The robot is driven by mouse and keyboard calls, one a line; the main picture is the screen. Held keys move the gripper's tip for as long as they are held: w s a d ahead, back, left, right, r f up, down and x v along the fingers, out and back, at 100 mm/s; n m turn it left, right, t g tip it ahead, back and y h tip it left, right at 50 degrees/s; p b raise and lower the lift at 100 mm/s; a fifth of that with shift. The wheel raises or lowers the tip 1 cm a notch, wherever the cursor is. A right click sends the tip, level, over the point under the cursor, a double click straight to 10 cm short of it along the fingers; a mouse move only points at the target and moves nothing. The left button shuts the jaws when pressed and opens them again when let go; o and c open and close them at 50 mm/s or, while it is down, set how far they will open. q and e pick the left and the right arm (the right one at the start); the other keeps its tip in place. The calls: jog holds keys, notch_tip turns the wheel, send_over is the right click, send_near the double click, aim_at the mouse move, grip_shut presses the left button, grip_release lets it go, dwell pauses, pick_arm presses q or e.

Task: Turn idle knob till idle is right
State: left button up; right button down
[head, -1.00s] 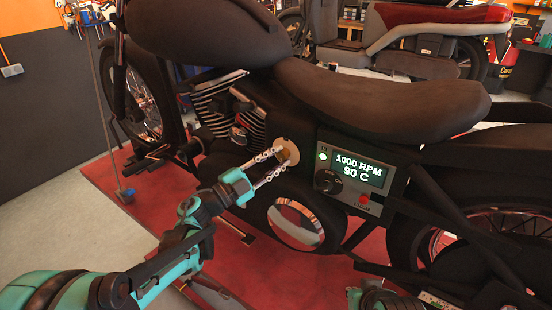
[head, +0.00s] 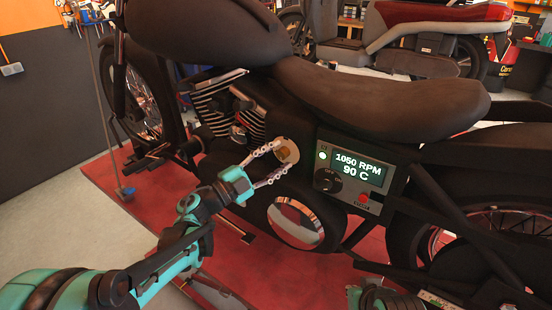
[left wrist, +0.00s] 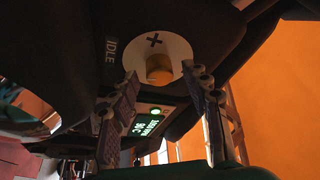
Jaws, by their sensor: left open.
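The brass idle knob (head: 284,153) sits on a pale round plate on the motorcycle's side. In the left wrist view the knob (left wrist: 159,69) is ahead, with a plus mark on the plate above it and an "IDLE" label beside it. My left gripper (head: 279,163) is open, its fingers spread on either side of the knob. In the left wrist view my left gripper (left wrist: 164,80) shows a gap between each finger and the knob. The display (head: 358,168) reads 1050 RPM and 90 C, with a green light lit. Part of my right arm shows at the bottom; its gripper is not visible.
The control box has a black dial (head: 327,180) and a red button (head: 364,197) right of the knob. A round chrome cover (head: 296,223) lies below. The seat (head: 385,98) overhangs above. The red lift (head: 120,205) is under the motorcycle.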

pick_arm(q)
jog(key=v, duration=1.2)
jog(key=w+a+r+n+t+y+b, duration=0.25)
jog(key=a+r+n+t+y, duration=0.25)
jog(key=a+n+t+y, duration=0.7)
jog(key=s+a+f+n+g+y+b, duration=0.25)
jog(key=s+f+n+g+y, duration=0.4)
jog(key=f+n+g, duration=0.35)
jog(key=s+d+f+g+h, duration=0.1)
jog(key=s+d+f+g, duration=0.2)
jog(key=s+f, duration=0.4)
jog(key=s+d+f+g+h+b, duration=0.1)
jog(key=s+d+f+g, duration=0.2)
jog(key=s+f, duration=0.5)
notch_tip(320, 180, down, 3)
jog(key=shift+s+d+f+n+g, duration=0.1)
jog(key=shift+s+d+n+g, duration=0.25)
jog(key=shift+g, duration=0.25)
